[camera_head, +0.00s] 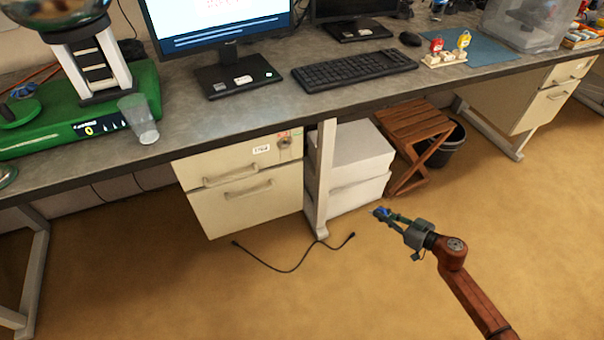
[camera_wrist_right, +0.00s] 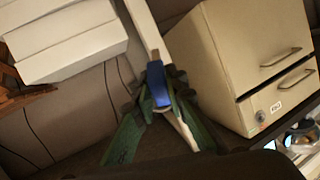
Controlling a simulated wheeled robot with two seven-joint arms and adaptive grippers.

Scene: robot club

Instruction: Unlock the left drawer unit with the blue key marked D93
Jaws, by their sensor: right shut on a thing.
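The left drawer unit (camera_head: 246,212) is cream, with two handled drawers, and hangs under the desk. Its round lock (camera_head: 285,142) is at the top right of its front, near a white number label. In the right wrist view the unit (camera_wrist_right: 215,60) is seen turned, at the right, with its lock (camera_wrist_right: 260,116) low on the front. My right gripper (camera_head: 385,213) is shut on the blue key (camera_wrist_right: 157,88), over the floor, right of the unit and well apart from it. The key's blue head shows between the fingers; its marking is not readable. My left gripper is out of view.
A desk leg (camera_head: 321,180) and white boxes (camera_head: 352,155) stand between the unit and my right gripper. A wooden stool (camera_head: 412,130) and black bin (camera_head: 447,145) are behind. A black cable (camera_head: 290,268) lies on the floor. A rack (camera_head: 444,60) holds red and yellow items.

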